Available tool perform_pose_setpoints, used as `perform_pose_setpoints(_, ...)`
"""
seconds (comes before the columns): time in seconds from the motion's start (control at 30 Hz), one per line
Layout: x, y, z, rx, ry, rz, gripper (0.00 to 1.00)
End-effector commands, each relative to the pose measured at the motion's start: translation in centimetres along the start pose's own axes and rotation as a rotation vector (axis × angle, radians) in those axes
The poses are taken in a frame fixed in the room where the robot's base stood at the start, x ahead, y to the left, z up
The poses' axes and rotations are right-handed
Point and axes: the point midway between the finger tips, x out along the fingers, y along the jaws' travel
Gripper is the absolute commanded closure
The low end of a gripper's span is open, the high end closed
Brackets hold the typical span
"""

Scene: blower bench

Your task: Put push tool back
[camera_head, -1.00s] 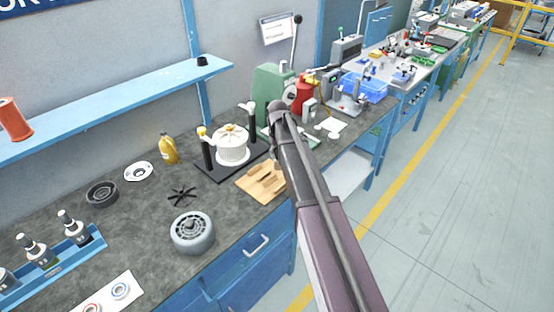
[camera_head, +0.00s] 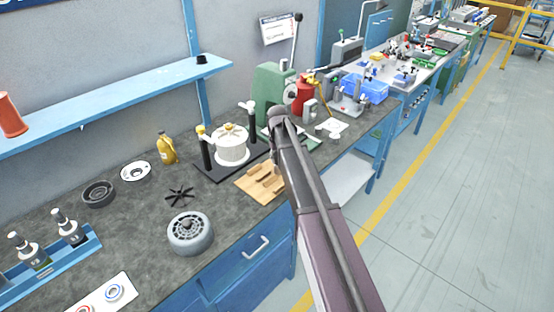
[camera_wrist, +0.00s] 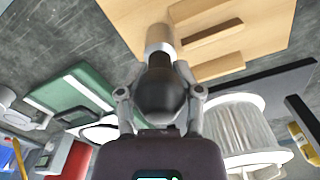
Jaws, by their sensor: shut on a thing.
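My gripper (camera_wrist: 160,94) is shut on the push tool (camera_wrist: 158,82), which has a dark rounded handle and a pale metal shaft. The shaft points to the top of the wrist view. The wooden tool rack (camera_wrist: 235,40), with several raised strips, lies beside and beyond the tool there. The shaft overlaps the rack's edge in the picture; I cannot tell whether they touch. In the head view the rack (camera_head: 252,186) lies at the bench's front edge, left of my arm. My gripper and the tool are hidden behind my arm there.
A white spool-like part stands in a black fixture (camera_head: 231,147) behind the rack. A green press (camera_head: 270,92) stands farther back. A grey motor housing (camera_head: 190,232) and a black fan wheel (camera_head: 179,193) lie to the left. The floor on the right is clear.

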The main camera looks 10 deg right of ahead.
Motion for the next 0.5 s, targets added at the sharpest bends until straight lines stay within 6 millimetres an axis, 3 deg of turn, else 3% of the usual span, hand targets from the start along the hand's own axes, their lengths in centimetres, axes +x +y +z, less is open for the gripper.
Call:
perform_pose_setpoints(0.13, 0.45, 0.02, 0.00, 0.000, 0.000, 0.000, 1.00)
perform_pose_setpoints(0.17, 0.37, 0.02, 0.01, 0.000, 0.000, 0.000, 0.50)
perform_pose_setpoints(0.27, 0.32, 0.02, 0.01, 0.000, 0.000, 0.000, 0.21)
perform_pose_setpoints(0.5, 0.32, 0.03, 0.00, 0.000, 0.000, 0.000, 0.18)
